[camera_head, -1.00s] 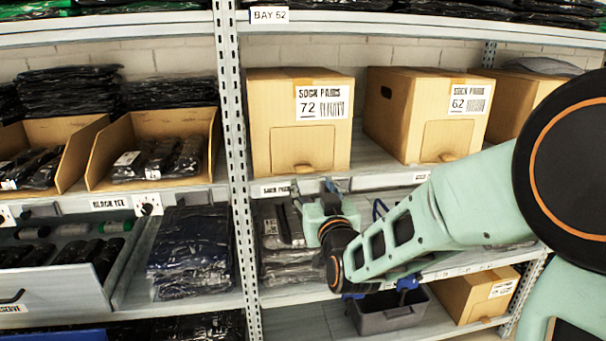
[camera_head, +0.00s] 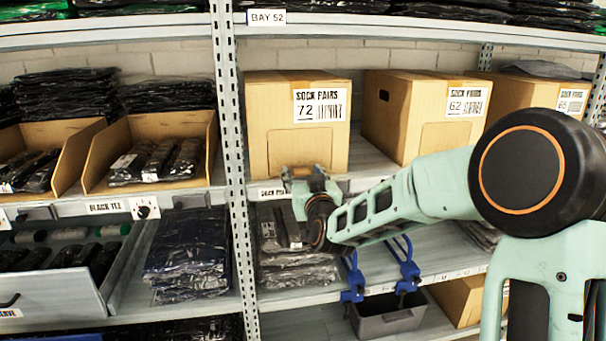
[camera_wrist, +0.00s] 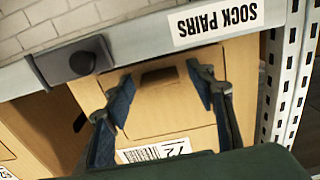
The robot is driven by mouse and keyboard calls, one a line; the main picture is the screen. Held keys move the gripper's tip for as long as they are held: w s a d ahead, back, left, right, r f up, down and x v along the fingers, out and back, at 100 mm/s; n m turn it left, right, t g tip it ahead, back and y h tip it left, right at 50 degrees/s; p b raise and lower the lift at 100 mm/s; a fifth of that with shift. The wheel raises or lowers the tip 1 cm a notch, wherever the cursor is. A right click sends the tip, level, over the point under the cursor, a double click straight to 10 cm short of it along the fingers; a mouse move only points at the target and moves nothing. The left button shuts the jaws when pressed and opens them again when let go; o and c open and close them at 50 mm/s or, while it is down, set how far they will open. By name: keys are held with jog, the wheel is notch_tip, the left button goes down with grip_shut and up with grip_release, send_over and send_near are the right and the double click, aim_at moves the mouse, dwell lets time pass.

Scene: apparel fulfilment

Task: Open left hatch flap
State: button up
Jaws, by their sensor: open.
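The left cardboard box (camera_head: 270,115), labelled Sock Pairs 72, stands on the middle shelf. Its hatch flap (camera_head: 300,148) looks closed, flush with the front. In the wrist view, which is upside down, the flap (camera_wrist: 170,118) shows with a dark pull tab (camera_wrist: 160,77) at its shelf-side edge. My gripper (camera_head: 298,174) is at the lower edge of the flap and hides the tab in the head view. In the wrist view my gripper (camera_wrist: 162,88) is open, with a blue finger on each side of the tab. I cannot tell whether they touch the box.
A second box (camera_head: 420,115), labelled 62, and a third (camera_head: 535,97) stand to the right. A metal post (camera_head: 229,160) is close on the left. The shelf lip with its Sock Pairs tag (camera_wrist: 215,22) runs just below the flap. Bagged garments (camera_head: 295,270) lie below.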

grip_shut()
jog(key=shift+r, duration=0.1)
